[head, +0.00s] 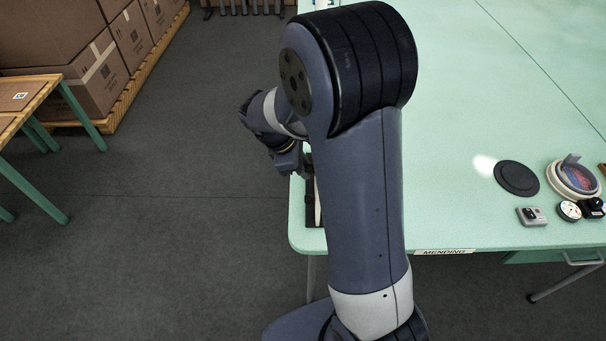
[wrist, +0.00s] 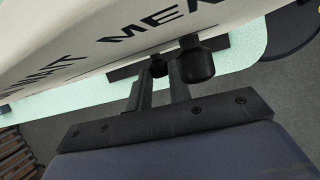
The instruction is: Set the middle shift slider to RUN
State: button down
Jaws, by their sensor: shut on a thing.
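In the wrist view a pale panel (wrist: 85,60) with black lettering slants across the top. "WAIT" and the start of another word, "ME", can be read; no RUN label shows. Two black slider knobs stick out below it: a smaller one (wrist: 157,66) and a larger-looking one (wrist: 193,64) to its right. My gripper (wrist: 162,78) is shut on the smaller knob, partly hidden between its fingers. The other knob overlaps the right finger. I cannot tell which knob is the middle one. In the head view my arm hides most of the panel (head: 318,204) at the table's left edge.
The green table (head: 455,120) is clear in its middle. A black disc (head: 516,178), a round cream device (head: 573,178), a small grey box (head: 531,216) and a gauge (head: 569,210) lie at the right. Open floor lies left, with cartons (head: 75,90) beyond.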

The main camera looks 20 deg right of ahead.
jog(key=w+d+p, duration=0.1)
jog(key=w, duration=0.5)
jog(key=shift+d, duration=0.4)
jog(key=shift+r, duration=0.1)
jog(key=c, duration=1.3)
grip_release()
jog(key=v, duration=1)
jog(key=shift+a+r, duration=0.15)
jog(key=shift+r, duration=0.15)
